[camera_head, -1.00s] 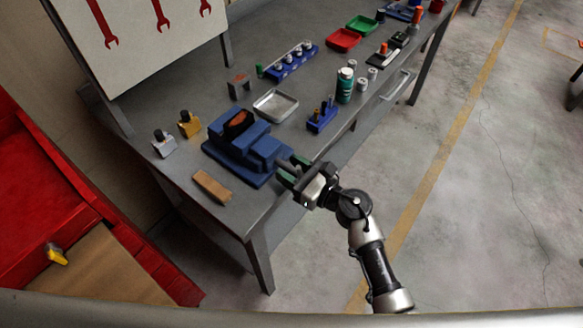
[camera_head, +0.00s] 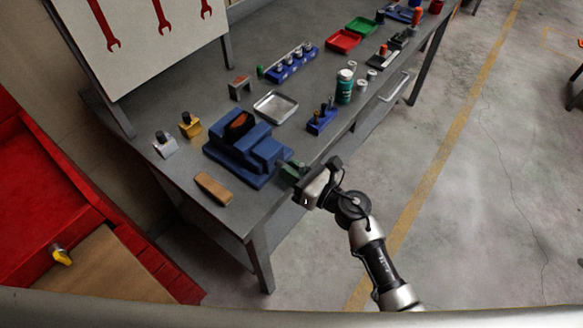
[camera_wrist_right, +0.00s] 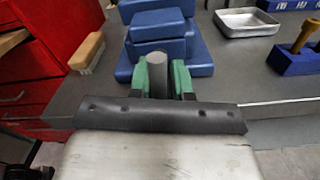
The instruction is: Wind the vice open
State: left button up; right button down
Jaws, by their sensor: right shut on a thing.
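The blue vice (camera_head: 243,147) sits on the near left part of the grey workbench. A reddish-brown piece (camera_head: 239,124) shows between its jaws. My right gripper (camera_head: 292,170) is at the vice's front end, over the bench's edge. In the right wrist view, the green fingers of my right gripper (camera_wrist_right: 162,78) are shut on a grey round part, the vice's handle (camera_wrist_right: 158,80), in front of the blue vice body (camera_wrist_right: 160,30). Most of the handle is hidden by the gripper. My left gripper is not in view.
A wooden-backed brush (camera_head: 213,188) lies left of the vice, also in the wrist view (camera_wrist_right: 87,53). A metal tray (camera_head: 275,106) and a blue holder (camera_head: 322,119) stand to the right. Two small blocks stand behind left. A red cabinet (camera_head: 50,190) is at left.

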jog(key=m+p, duration=0.2)
jog(key=m, duration=0.2)
jog(key=shift+r+m, duration=0.15)
jog(key=shift+m, duration=0.15)
jog(key=m+p, duration=0.1)
jog(key=m, duration=0.3)
jog(key=shift+m+p, duration=0.3)
jog(key=m+p, duration=0.1)
jog(key=m, duration=0.4)
jog(key=shift+p, duration=0.4)
jog(key=shift+m+p, duration=0.45)
jog(key=shift+m, duration=1.25)
jog(key=c, duration=1)
grip_release()
jog(key=shift+c, duration=0.2)
